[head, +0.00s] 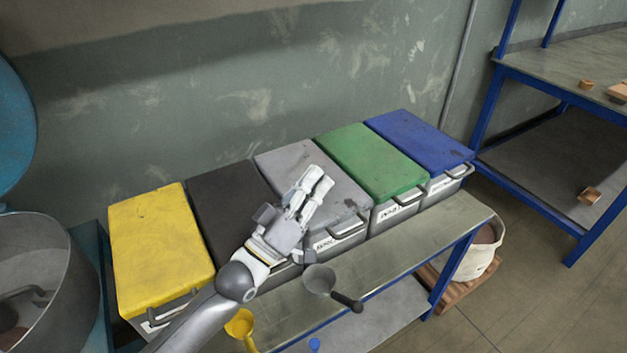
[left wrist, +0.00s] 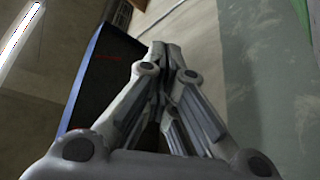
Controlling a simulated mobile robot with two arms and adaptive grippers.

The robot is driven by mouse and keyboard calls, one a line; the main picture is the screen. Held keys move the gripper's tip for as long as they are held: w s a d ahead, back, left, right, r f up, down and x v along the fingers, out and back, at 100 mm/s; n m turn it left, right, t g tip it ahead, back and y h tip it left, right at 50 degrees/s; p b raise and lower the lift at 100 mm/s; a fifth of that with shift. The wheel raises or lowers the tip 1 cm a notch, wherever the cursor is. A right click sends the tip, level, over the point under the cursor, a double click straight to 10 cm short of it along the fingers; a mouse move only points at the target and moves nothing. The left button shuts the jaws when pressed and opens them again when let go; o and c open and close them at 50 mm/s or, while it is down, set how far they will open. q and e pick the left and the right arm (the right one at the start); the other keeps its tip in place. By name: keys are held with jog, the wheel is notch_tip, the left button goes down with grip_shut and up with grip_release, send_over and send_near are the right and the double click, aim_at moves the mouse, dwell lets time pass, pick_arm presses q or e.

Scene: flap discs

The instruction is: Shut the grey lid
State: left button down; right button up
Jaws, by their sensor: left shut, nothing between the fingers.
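The grey lid (head: 282,158) lies flat on its bin, in the middle of a row of lidded bins on a bench. It looks level with the lids beside it and closed. My left gripper (head: 322,176) is above the grey lid with its fingers together and empty, pointing toward the wall. It covers part of the lid, and I cannot tell whether it touches it. In the left wrist view the fingers (left wrist: 166,60) are closed together with nothing between them. The grey lid is not clear there. My right gripper is not in view.
Yellow (head: 160,240), black (head: 228,200), green (head: 370,158) and blue (head: 418,138) lids cover the other bins. A grey scoop (head: 318,279) and a yellow scoop (head: 240,323) are at the front. A blue-framed table (head: 560,75) stands right. The wall is behind.

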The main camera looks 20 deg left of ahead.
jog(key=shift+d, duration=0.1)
pick_arm(q)
jog(key=v, duration=1.2)
jog(key=shift+r, duration=0.1)
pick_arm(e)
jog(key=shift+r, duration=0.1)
